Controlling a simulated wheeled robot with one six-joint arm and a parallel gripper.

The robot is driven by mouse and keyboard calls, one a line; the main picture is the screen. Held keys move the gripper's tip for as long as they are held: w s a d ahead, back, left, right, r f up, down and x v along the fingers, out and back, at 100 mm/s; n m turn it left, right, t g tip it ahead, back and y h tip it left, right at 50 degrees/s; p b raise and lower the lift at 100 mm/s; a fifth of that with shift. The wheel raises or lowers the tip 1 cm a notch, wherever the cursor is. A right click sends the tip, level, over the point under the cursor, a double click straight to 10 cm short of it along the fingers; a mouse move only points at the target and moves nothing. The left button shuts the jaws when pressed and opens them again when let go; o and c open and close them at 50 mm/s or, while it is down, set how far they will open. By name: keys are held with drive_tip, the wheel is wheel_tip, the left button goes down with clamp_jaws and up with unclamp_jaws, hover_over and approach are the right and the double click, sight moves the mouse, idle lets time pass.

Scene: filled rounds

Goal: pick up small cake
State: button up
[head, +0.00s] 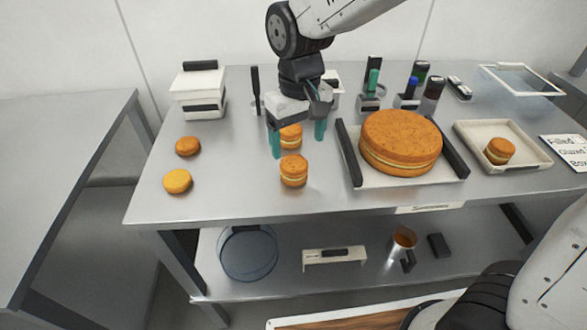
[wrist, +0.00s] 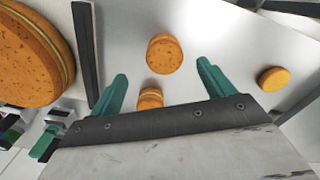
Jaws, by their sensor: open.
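My gripper (head: 298,147) is open, with its teal fingers pointing down over the table. One filled small cake (head: 291,132) shows between the fingers in the head view, partly hidden by the gripper. It also shows in the wrist view (wrist: 150,95), close to the gripper's dark edge, which hides part of it. A second filled small cake (head: 293,172) stands nearer the table's front edge. In the wrist view it (wrist: 164,56) lies beyond the fingertips. A third small cake (head: 499,152) sits in a white tray (head: 466,132) at the right. I see no cake gripped.
A large filled cake (head: 395,137) is on a dark-sided tray (head: 456,152) right of my gripper. Two loose rounds (head: 188,146) (head: 177,181) lie at the left. White containers (head: 198,84) and several bottles (head: 420,72) stand at the back.

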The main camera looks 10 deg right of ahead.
sight(294, 162)
drive_tip(key=f, duration=0.8)
drive_tip(key=shift+w+a+f, duration=0.15)
drive_tip(key=shift+a+f, duration=0.05)
drive_tip(key=shift+a, duration=0.2)
drive_tip(key=c, duration=0.8)
